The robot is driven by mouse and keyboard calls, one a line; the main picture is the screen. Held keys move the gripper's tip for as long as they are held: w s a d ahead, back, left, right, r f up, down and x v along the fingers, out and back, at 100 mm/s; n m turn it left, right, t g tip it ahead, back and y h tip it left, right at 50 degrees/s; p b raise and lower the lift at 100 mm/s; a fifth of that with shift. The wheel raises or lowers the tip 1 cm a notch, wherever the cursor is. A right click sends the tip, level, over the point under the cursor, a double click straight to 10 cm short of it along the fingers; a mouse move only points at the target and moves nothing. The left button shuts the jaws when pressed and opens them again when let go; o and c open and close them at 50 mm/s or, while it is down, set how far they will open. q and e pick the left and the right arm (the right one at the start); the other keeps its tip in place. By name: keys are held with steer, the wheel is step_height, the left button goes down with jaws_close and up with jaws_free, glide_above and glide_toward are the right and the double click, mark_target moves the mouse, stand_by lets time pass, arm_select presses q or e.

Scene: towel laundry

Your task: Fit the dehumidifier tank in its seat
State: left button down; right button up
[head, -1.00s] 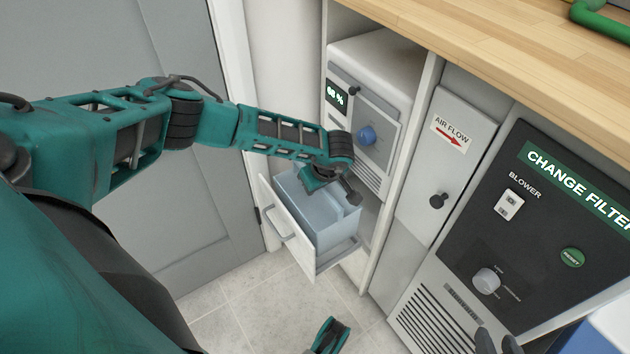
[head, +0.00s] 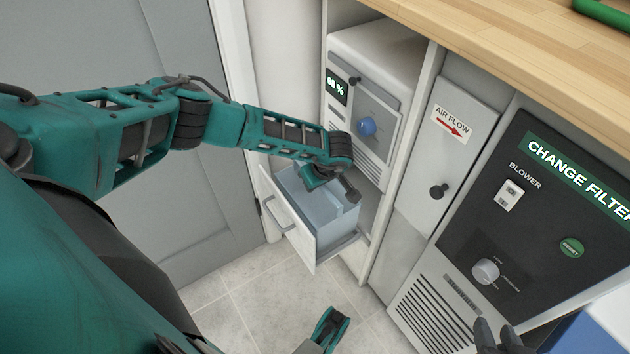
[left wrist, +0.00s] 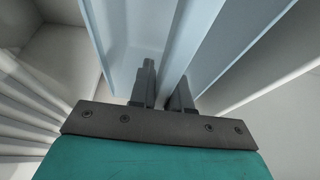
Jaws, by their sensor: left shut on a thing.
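The dehumidifier tank (head: 325,225) is a translucent pale blue box in the open white drawer (head: 301,240) at the bottom of the dehumidifier's bay. My left gripper (head: 350,190) reaches down over the tank from the left. In the left wrist view my left gripper (left wrist: 160,92) is shut on a thin upright wall of the tank (left wrist: 188,40), with one finger on each side. The tank's underside is hidden by the drawer front. My right gripper (head: 498,340) shows only its dark fingertips at the bottom edge, spread apart and empty.
A grey door (head: 175,50) is at left. A narrow air flow panel (head: 440,155) and a black blower panel (head: 545,220) are at right, under a wooden counter (head: 500,50).

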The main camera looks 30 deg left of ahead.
stand_by(0.3)
arm_select(q)
steer(key=shift+f, duration=1.9)
steer(key=c, duration=1)
jaws_free()
